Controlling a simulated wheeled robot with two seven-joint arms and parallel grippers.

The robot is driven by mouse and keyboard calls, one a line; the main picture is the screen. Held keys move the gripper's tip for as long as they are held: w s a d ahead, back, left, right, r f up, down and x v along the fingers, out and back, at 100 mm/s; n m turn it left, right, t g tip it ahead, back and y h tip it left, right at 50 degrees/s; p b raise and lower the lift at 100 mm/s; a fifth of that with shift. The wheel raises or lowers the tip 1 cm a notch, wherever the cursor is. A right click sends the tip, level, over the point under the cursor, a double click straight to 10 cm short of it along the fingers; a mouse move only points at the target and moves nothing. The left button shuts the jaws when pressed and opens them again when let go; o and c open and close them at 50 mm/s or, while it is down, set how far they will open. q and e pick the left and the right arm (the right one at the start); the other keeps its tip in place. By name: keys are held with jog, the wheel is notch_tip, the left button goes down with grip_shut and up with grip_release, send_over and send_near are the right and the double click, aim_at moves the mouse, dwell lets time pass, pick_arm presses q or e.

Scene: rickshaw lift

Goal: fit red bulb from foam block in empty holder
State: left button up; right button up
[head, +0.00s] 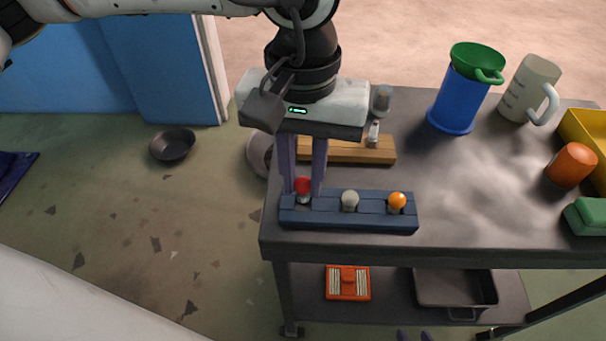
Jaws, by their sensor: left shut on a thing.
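My left gripper (303,188) points down over the left end of a dark blue block (348,222), its fingers shut on the red bulb (303,184). The bulb's base is at the block's left position; I cannot tell whether it is still seated or slightly raised. A grey-white bulb (350,199) and an orange bulb (397,201) stand in the same block. Behind is a wooden base (345,151) with a pale metallic fitting (374,132); my gripper hides its left part.
A grey clear-topped item (382,98) stands behind the wooden base. A blue cylinder (459,98) with a green top, a mug (530,88), an orange cup (571,164), a yellow bin (590,135) and a green item (588,216) are right. The middle of the tabletop (460,190) is clear.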

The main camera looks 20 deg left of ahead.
aim_at(303, 179)
pick_arm(q)
jog(key=shift+r+p, duration=1.15)
jog(key=shift+r, duration=1.05)
